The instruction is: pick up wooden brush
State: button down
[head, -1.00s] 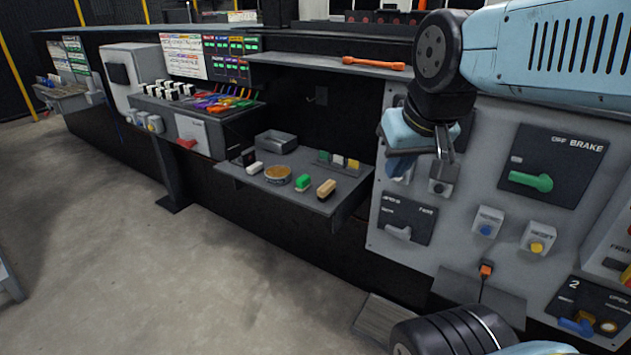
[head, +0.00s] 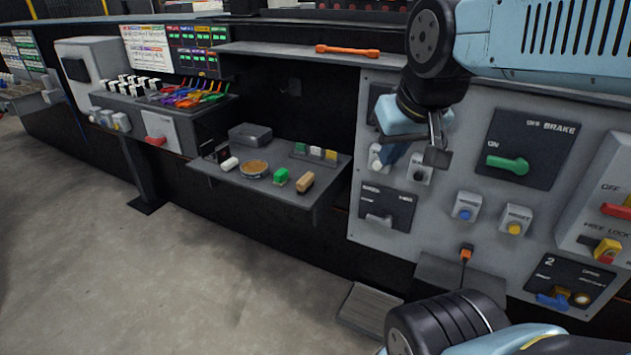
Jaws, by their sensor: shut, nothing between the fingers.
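The wooden brush (head: 306,182) is a small tan block with a dark underside. It sits near the right front corner of a dark grey shelf (head: 250,188) in the head view. A green brush-like block (head: 281,177) stands just left of it. My gripper (head: 437,150) is at the upper right, in front of the grey control panel, well to the right of the brush and apart from it. It is shut and empty. The arm link partly hides the panel behind it.
The shelf also holds a round tan item (head: 254,168), a white block (head: 229,163) and a grey box (head: 250,135). An orange tool (head: 347,50) lies on the ledge above. The control panel (head: 480,180) with switches stands at the right. Floor at the left is clear.

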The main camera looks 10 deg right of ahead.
aim_at(305, 183)
jog(key=k, duration=0.5)
jog(key=u, duration=0.2)
jog(key=i, duration=0.55)
jog(key=z, duration=0.15)
jog(key=k, duration=0.45)
jog(key=u, duration=0.75)
jog(key=i, duration=1.05)
jog(key=z, duration=1.5)
